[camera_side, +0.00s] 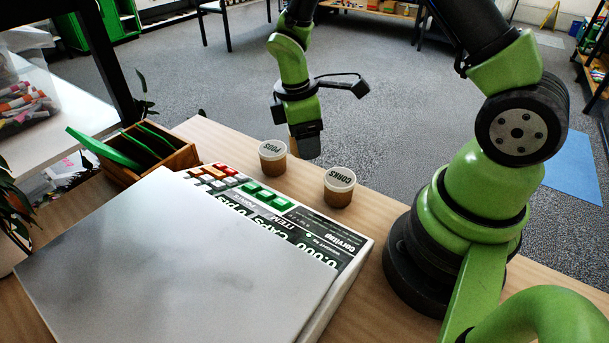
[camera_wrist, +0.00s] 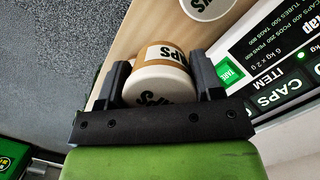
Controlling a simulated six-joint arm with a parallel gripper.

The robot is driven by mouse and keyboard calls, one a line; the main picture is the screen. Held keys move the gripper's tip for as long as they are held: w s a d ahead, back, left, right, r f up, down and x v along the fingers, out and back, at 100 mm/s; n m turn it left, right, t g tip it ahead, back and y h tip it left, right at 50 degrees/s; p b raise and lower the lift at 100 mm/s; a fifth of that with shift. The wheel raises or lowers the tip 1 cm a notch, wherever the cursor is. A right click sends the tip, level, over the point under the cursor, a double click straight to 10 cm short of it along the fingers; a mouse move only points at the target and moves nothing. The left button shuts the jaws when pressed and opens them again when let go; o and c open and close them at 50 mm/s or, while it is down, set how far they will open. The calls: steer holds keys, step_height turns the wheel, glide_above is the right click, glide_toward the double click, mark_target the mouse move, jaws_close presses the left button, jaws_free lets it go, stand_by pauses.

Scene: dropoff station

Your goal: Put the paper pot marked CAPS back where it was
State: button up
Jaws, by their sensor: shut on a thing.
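The paper pot marked CAPS (camera_wrist: 160,84) is between the two fingers of my gripper (camera_wrist: 162,72) in the wrist view. It has a white lid and a tan side with a white label, of which "APS" can be read. My gripper (camera_side: 305,142) is shut on it. In the side view the gripper hangs over the far edge of the table (camera_side: 215,134), behind the other pots. There the fingers hide nearly all of the held pot, and its height above the table is hard to tell.
A counting scale (camera_side: 180,265) with a grey plate, keys and a display reading CAPS lies in front. A wooden box (camera_side: 170,160) with green cards stands left.

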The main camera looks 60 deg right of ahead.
mark_target(308, 182)
step_height(308, 182, down, 8)
steer(key=shift+r, duration=0.1)
stand_by(0.4)
steer(key=o, duration=1.1)
steer(key=shift+f, duration=0.2)
